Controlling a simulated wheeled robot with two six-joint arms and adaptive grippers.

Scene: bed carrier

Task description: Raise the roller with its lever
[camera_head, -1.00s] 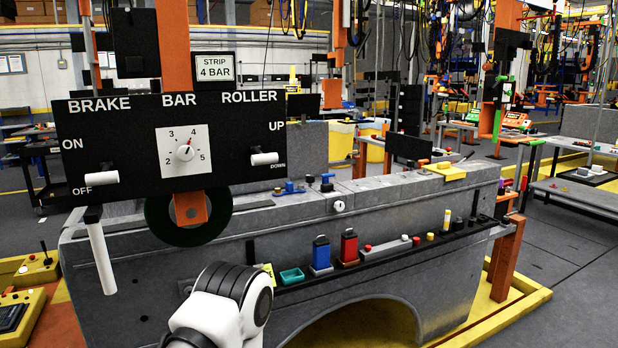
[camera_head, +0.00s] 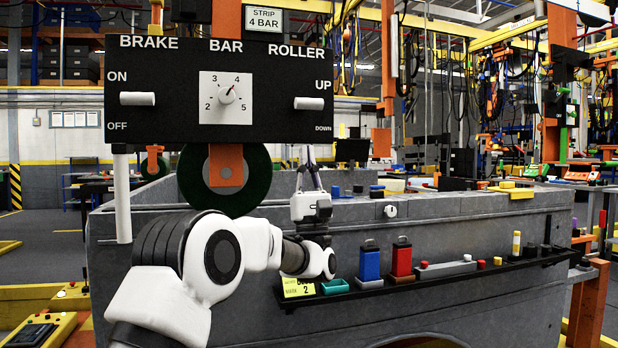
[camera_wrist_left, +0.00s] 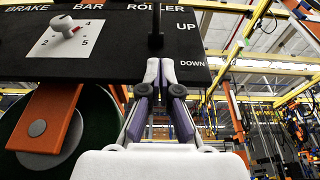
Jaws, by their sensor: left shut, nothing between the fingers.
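The roller lever (camera_head: 309,103) has a white handle on the right of the black panel (camera_head: 180,75), between the UP and DOWN labels. In the wrist view a dark lever part (camera_wrist_left: 155,40) shows below the word ROLLER. My left gripper (camera_head: 307,150) points upward just under the panel's right part, apart from the lever. It also shows in the wrist view (camera_wrist_left: 160,72), its fingers together with nothing between them. A dark green disc (camera_head: 258,175) on an orange bracket (camera_head: 226,165) hangs below the panel; whether it is the roller I cannot tell. My right gripper is out of view.
The white brake lever (camera_head: 138,98) and a bar dial (camera_head: 226,97) share the panel. A card (camera_head: 264,19) above reads STRIP 4 BAR. Below, a black shelf (camera_head: 440,270) on the grey body (camera_head: 440,220) carries blue and red blocks and a teal tray.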

